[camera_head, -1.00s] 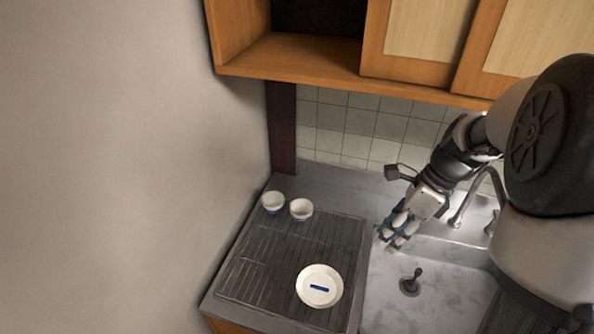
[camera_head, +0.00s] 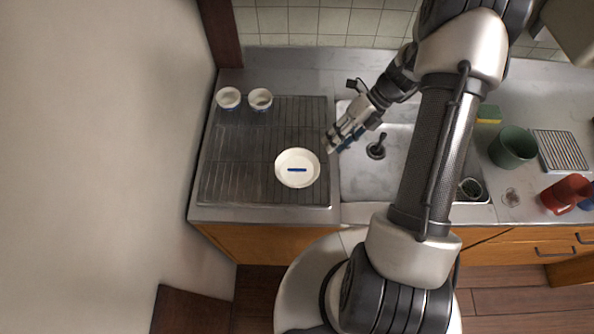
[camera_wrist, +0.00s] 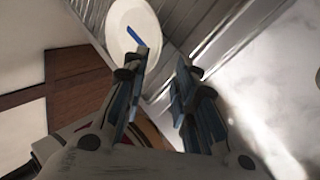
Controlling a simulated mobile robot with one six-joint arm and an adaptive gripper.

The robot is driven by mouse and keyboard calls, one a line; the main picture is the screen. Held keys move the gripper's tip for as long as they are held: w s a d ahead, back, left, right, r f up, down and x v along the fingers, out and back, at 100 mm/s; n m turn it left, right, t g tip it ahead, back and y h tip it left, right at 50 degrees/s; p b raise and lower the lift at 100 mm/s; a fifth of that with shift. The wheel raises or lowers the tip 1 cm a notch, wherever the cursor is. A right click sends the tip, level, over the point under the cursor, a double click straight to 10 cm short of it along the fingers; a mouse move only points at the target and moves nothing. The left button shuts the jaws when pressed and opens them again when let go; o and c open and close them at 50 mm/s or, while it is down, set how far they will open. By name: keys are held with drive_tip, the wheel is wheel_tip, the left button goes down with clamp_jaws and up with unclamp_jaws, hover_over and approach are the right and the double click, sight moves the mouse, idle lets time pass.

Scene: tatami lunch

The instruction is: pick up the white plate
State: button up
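The white plate (camera_head: 284,163) lies on the ribbed drainboard, near its right side, with a dark blue bar mark at its middle. In the wrist view the plate (camera_wrist: 122,24) shows at the top, beyond the left fingertip, which overlaps its lower edge in the picture. My gripper (camera_head: 334,143) is up and to the right of the plate in the head view, at the sink's left edge. In the wrist view my gripper (camera_wrist: 158,68) has its fingers spread with nothing between them. It is open and apart from the plate.
Two small white bowls (camera_head: 229,98) (camera_head: 260,99) stand at the drainboard's back left. The sink (camera_head: 365,180) is right of the drainboard (camera_head: 235,160), with a dark drain stopper (camera_head: 376,150). A green pot (camera_head: 513,147) and red cup (camera_head: 566,193) stand farther right. A wall is at left.

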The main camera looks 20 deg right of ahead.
sight(297, 169)
drive_tip(key=b+x, duration=0.2)
drive_tip(key=x, duration=0.5)
drive_tip(key=shift+a+f, duration=0.15)
drive_tip(key=shift+a, duration=0.15)
clamp_jaws()
idle(0.4)
